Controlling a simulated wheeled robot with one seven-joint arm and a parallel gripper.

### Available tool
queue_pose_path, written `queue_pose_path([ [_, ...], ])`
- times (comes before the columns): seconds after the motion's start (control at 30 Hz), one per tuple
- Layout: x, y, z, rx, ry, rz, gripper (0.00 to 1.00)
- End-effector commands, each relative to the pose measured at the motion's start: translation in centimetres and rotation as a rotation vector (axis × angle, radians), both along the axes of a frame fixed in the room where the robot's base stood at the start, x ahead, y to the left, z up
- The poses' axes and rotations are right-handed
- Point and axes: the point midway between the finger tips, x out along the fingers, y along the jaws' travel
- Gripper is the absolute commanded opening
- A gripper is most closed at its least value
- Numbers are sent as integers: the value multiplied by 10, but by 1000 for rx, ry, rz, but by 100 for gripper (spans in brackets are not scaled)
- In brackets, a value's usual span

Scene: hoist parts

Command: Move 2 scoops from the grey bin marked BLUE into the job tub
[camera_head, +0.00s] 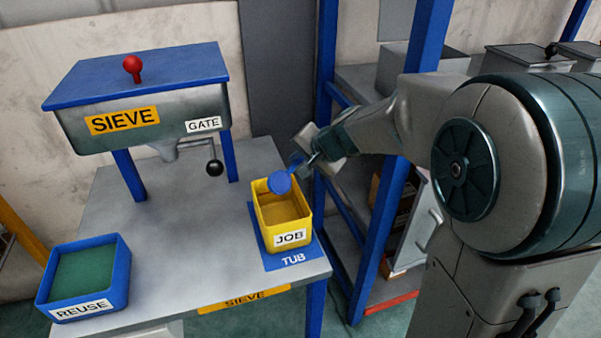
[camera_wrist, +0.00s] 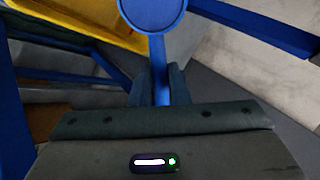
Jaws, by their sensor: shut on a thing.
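The yellow job tub (camera_head: 268,238), marked JOB, stands on a blue TUB pad (camera_head: 292,257) at the right end of the grey table. Some tan or brownish material shows inside it. My gripper (camera_head: 305,158) is shut on the handle of a blue scoop (camera_head: 280,183). The scoop's round bowl is over the tub's back part. In the wrist view the scoop (camera_wrist: 153,14) sticks out from between my fingers (camera_wrist: 161,84), with the yellow tub (camera_wrist: 85,22) beyond at upper left. No grey bin marked BLUE can be read in either view.
A SIEVE hopper (camera_head: 150,110) with a blue lid, red knob and GATE lever (camera_head: 214,168) stands behind left of the tub. A blue REUSE box (camera_head: 88,283) with green content is at front left. A blue rack post (camera_head: 385,235) stands right of the table.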

Motion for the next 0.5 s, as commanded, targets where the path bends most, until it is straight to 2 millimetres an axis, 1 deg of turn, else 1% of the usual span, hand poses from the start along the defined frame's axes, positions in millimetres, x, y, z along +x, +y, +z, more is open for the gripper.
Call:
queue_pose_path([
  [0.03,0,-1,-7,10,-12,1,0],
  [0.5,-1,-2,-10,108,-88,27,0],
])
